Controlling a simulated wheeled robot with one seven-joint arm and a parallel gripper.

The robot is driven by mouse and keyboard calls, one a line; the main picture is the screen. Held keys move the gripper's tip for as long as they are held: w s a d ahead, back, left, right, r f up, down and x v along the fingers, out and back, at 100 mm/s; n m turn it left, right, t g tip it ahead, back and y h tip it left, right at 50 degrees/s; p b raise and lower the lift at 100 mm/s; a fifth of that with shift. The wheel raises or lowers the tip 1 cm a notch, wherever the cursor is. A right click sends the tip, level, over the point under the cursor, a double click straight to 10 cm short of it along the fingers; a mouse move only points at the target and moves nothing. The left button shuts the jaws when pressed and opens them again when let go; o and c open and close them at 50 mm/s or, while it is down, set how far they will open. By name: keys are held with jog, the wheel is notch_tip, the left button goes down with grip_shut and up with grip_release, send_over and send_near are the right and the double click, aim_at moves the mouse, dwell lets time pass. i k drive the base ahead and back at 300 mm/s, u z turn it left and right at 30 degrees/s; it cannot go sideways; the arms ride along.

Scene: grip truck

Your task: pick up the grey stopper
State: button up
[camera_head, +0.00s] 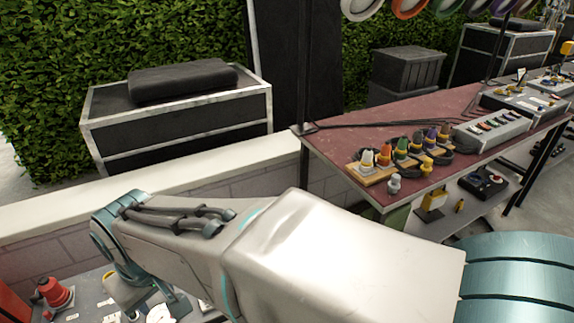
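A small pale grey piece with a rounded top (394,184), which looks like the grey stopper, stands upright at the front left edge of the dark red table (345,146). It is just in front of a row of coloured cones and apart from my arm. My arm crosses the foreground from the right to the lower left, well to the near side of the table. It bends down at a teal joint on the left. I cannot make out my gripper's fingers, and nothing held by them shows.
Several coloured cones on a wooden strip (378,174) and dark coiled cables crowd the table's near left end. A grey switch box (492,127) stands further right. A low pale-topped wall (60,221) runs behind my arm. A red object (55,292) sits lower left.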

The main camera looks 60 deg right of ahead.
aim_at(393, 184)
jog(key=z, duration=3.8)
jog(key=i, duration=2.8)
jog(key=u, duration=2.55)
